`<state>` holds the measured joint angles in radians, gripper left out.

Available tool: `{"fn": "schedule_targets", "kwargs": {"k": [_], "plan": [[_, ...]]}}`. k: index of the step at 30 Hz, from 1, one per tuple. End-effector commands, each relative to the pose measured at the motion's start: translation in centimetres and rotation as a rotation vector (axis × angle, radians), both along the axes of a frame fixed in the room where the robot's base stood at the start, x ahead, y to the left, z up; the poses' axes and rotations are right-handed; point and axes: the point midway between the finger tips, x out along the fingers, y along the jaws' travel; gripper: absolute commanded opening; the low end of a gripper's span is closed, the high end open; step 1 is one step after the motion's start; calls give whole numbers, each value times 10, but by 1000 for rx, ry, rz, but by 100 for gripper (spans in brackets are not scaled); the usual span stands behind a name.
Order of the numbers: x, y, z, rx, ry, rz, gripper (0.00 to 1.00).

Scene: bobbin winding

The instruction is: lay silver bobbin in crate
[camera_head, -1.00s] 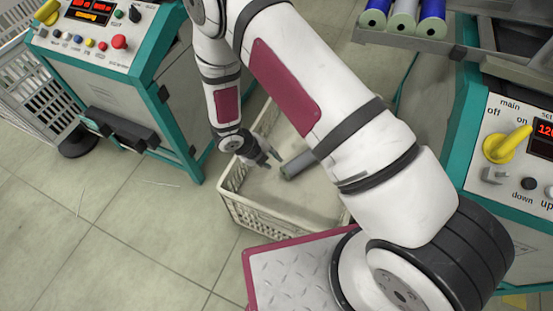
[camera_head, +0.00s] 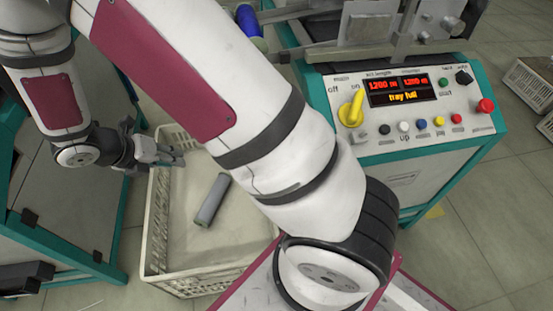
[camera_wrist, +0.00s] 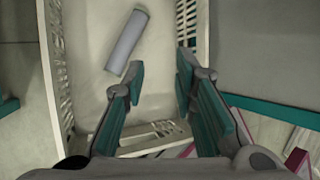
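The silver bobbin (camera_head: 211,200) is a plain grey cylinder. It lies on its side on the floor of the pale crate (camera_head: 205,283), tilted in the picture and apart from the walls. It also shows whole in the wrist view (camera_wrist: 126,40). My gripper (camera_head: 176,156) is over the crate's far left part, to the upper left of the bobbin. In the wrist view its two teal fingers (camera_wrist: 160,68) stand apart with nothing between them, and the bobbin lies beyond the left finger.
A teal machine with a control panel (camera_head: 405,100) stands at the right; its display reads "tray full". Blue and green bobbins (camera_head: 247,22) lie at its left. Another teal cabinet (camera_head: 70,190) stands left of the crate. A second crate (camera_head: 530,84) is at far right.

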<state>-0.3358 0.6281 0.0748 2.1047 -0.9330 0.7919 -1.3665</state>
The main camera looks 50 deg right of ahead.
Motion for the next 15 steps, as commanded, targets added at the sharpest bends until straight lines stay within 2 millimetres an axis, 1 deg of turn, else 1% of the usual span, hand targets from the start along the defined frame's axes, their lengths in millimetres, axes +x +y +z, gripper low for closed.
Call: {"fn": "schedule_targets", "kwargs": {"k": [1, 3, 5, 6, 8, 9, 11, 12, 14, 15], "plan": [[-4, -11, 27, 12, -65, -110, 26], [-16, -24, 58, 28, -144, -269, 26], [-28, -34, 82, 43, -209, -403, 26], [-37, -41, 97, 53, -251, -494, 26], [-51, -50, 119, 70, -312, -627, 26], [-62, -56, 132, 82, -351, -717, 26], [-80, -63, 151, 101, -407, -852, 26], [-92, -68, 162, 114, -444, -942, 26], [-111, -73, 178, 133, -493, -1075, 26], [-124, -76, 187, 147, -526, -1166, 26]]}}
